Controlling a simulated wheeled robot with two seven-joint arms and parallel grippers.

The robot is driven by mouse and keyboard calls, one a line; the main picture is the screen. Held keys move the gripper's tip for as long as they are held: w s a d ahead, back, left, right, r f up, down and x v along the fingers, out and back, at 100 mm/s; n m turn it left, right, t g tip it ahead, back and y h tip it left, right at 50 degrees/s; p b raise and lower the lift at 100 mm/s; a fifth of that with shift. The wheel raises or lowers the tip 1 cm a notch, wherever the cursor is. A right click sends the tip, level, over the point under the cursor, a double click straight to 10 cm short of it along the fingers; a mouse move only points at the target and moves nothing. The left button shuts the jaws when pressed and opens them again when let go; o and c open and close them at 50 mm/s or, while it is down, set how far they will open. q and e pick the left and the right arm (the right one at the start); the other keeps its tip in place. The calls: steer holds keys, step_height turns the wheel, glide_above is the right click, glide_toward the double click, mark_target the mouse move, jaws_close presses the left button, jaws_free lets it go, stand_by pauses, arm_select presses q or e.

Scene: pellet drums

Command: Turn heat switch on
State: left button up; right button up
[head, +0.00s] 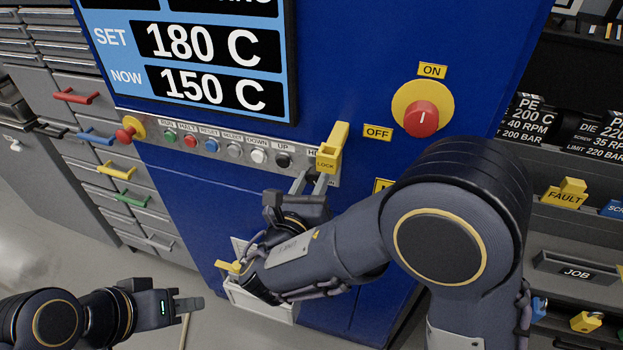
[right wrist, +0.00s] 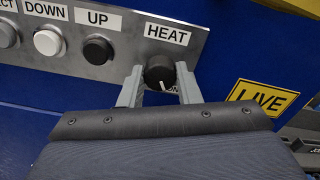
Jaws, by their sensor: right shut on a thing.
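The heat switch is a small black knob (right wrist: 160,73) with a white pointer mark, on a metal strip under the HEAT label (right wrist: 168,34). In the right wrist view the mark points roughly downward; a small marking beside it is partly hidden. My right gripper (right wrist: 160,88) has one finger on each side of the knob and is shut on it. In the head view my right gripper (head: 312,184) reaches up to the strip's right end, below the yellow LOCK piece (head: 327,160), and the knob is not clearly visible. My left gripper (head: 190,300) is low at the left, away from the panel.
The button strip (head: 222,150) carries several coloured buttons. The display (head: 205,62) reads SET 180 C and NOW 150 C. A red rotary switch (head: 421,119) has its mark toward ON. A LIVE label (right wrist: 262,103) sits right of the knob. Drawers (head: 75,100) stand left.

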steer(key=shift+f, duration=0.1)
steer(key=o, duration=1)
steer(key=b+v, duration=0.2)
steer(key=v, duration=0.6)
steer(key=shift+w+d, duration=0.1)
